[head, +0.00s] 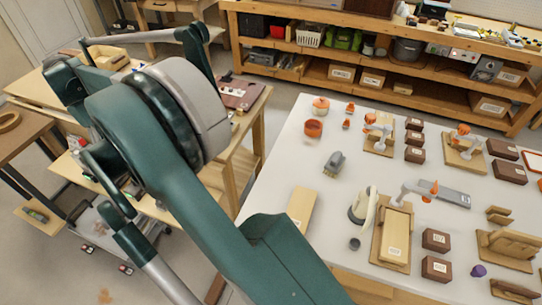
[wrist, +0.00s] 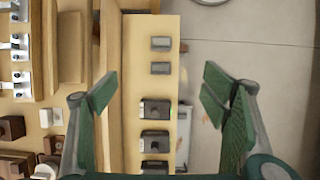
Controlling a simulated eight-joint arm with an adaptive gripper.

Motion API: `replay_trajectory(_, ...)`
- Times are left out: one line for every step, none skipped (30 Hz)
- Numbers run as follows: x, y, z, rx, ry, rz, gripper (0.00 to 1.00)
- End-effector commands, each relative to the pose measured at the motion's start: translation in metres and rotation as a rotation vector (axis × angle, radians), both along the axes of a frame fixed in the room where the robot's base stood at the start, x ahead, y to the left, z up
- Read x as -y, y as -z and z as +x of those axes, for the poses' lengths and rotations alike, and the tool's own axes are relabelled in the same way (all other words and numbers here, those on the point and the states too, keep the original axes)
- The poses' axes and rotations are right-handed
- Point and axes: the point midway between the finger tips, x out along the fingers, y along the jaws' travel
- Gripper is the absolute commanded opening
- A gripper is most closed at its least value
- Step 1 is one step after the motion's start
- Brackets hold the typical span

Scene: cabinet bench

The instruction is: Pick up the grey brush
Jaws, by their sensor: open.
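A grey brush (head: 334,163), small and dark-topped, lies on the white table (head: 278,185) in the head view, left of the middle of the items there. I cannot make it out in the wrist view. My gripper (wrist: 160,97) shows in the wrist view with its two green fingers wide apart and nothing between them. It is away from the brush, above a wooden bench edge and the floor. In the head view my green arm fills the left and centre, and I cannot clearly pick out the fingertips.
Near the brush are a light wooden board (head: 301,208), an orange pot (head: 313,128), a white kettle-like item (head: 362,206) and a small dark cup (head: 354,244). Brown boxes (head: 436,240) and wooden stands crowd the right. Shelves (head: 300,72) stand behind. Table around the brush is clear.

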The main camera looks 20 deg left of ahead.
Motion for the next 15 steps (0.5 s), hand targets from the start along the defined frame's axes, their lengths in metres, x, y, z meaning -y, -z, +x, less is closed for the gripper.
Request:
replay_trajectory(0.005, 0.0, 0.009, -0.002, 0.005, 0.004, 0.73)
replay_trajectory(0.008, 0.0, 0.012, -0.004, 0.007, 0.006, 0.73)
replay_trajectory(0.011, 0.0, 0.017, -0.006, 0.009, 0.009, 0.73)
replay_trajectory(0.014, 0.0, 0.021, -0.008, 0.011, 0.012, 0.73)
replay_trajectory(0.016, 0.0, 0.024, -0.009, 0.011, 0.014, 0.73)
replay_trajectory(0.02, 0.0, 0.029, -0.012, 0.013, 0.018, 0.73)
replay_trajectory(0.023, 0.001, 0.033, -0.014, 0.014, 0.021, 0.73)
replay_trajectory(0.026, 0.001, 0.037, -0.015, 0.015, 0.024, 0.73)
replay_trajectory(0.03, 0.001, 0.043, -0.018, 0.017, 0.029, 0.73)
replay_trajectory(0.033, 0.001, 0.048, -0.02, 0.02, 0.032, 0.73)
replay_trajectory(0.037, 0.001, 0.052, -0.022, 0.021, 0.035, 0.73)
replay_trajectory(0.042, 0.001, 0.058, -0.025, 0.023, 0.04, 0.73)
replay_trajectory(0.046, 0.001, 0.064, -0.027, 0.025, 0.044, 0.73)
replay_trajectory(0.05, 0.001, 0.069, -0.03, 0.027, 0.048, 0.73)
replay_trajectory(0.057, 0.001, 0.077, -0.034, 0.03, 0.054, 0.73)
